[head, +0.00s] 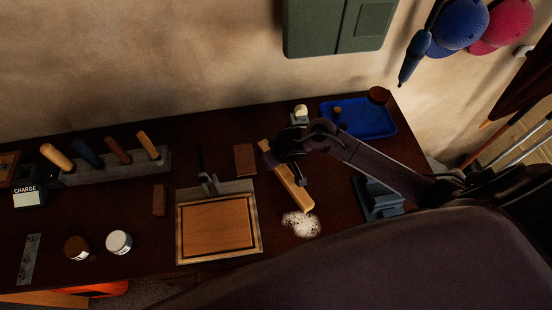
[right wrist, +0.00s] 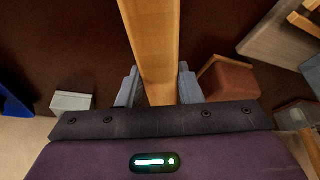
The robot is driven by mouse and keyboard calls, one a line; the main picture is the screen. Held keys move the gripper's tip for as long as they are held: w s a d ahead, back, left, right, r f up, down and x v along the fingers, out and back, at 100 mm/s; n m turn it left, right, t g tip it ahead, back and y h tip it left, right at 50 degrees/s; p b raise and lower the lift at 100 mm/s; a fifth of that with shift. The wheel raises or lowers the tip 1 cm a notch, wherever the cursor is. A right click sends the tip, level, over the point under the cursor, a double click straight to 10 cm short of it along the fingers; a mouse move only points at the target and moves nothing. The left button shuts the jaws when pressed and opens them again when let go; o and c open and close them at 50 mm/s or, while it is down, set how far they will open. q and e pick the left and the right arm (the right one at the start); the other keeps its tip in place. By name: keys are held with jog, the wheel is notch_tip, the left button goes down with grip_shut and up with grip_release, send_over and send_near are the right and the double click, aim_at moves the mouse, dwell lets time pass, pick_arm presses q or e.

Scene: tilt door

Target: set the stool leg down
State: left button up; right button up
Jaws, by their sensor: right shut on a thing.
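The stool leg (head: 294,190) is a pale wooden bar over the dark workbench in the head view. Its near end lies over a white speckled patch (head: 302,223). My right gripper (head: 285,163) is shut on the leg towards its far end. In the right wrist view the leg (right wrist: 155,45) runs up between the two grey fingers of my right gripper (right wrist: 159,86). I cannot tell whether the leg touches the bench or hangs just above it. My left gripper is not in view.
A framed wooden panel (head: 187,232) and a brown block (head: 245,159) lie left of the leg. A blue tray (head: 375,131) and a grey-blue metal fixture (head: 378,200) are to the right. A tool rack (head: 110,168) and two jars (head: 118,242) stand further left.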

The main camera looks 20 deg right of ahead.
aim_at(284, 172)
jog(key=shift+f, duration=0.2)
jog(key=o, duration=1)
jog(key=shift+o, duration=0.2)
jog(key=p+v, duration=0.4)
jog(key=v, duration=0.8)
jog(key=shift+r, duration=0.2)
